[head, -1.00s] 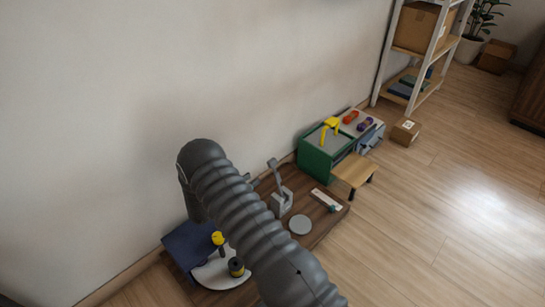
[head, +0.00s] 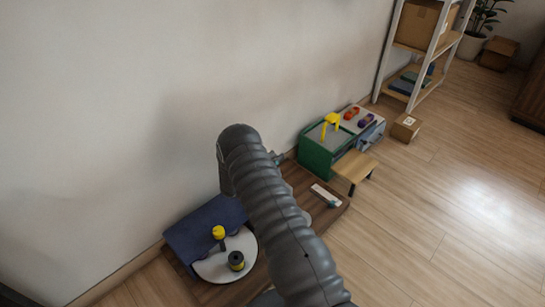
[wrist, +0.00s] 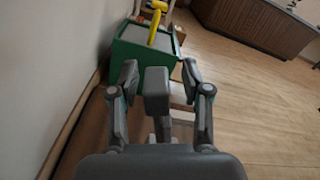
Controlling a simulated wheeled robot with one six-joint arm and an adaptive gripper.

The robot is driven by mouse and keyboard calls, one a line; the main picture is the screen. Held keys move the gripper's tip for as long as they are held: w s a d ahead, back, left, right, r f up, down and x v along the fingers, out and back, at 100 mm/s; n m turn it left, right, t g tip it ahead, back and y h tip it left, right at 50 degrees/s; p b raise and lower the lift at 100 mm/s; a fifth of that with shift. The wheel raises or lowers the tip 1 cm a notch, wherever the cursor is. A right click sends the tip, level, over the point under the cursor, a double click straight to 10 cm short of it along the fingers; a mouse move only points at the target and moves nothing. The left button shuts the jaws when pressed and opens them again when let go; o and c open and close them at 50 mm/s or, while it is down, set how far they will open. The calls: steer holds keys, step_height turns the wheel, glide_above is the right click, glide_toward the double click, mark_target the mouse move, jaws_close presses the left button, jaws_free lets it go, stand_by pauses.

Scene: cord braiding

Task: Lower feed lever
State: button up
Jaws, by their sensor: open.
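The grey feed lever (wrist: 157,88) stands upright in the wrist view, with its block-like end between the two fingers of my gripper (wrist: 160,72). The fingers are spread, one on each side of the lever, and I see a gap on both sides. The lower part of the lever is mostly hidden behind my gripper's body. In the head view my dark arm covers the lever and most of my gripper.
A green box (head: 317,152) with a yellow handle (head: 331,121) stands beyond the lever, beside a small wooden stool (head: 355,167). The wall is close on the left.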

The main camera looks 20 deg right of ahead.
steer(key=shift+w+d, duration=0.25)
steer(key=shift+d, duration=0.4)
jaws_close()
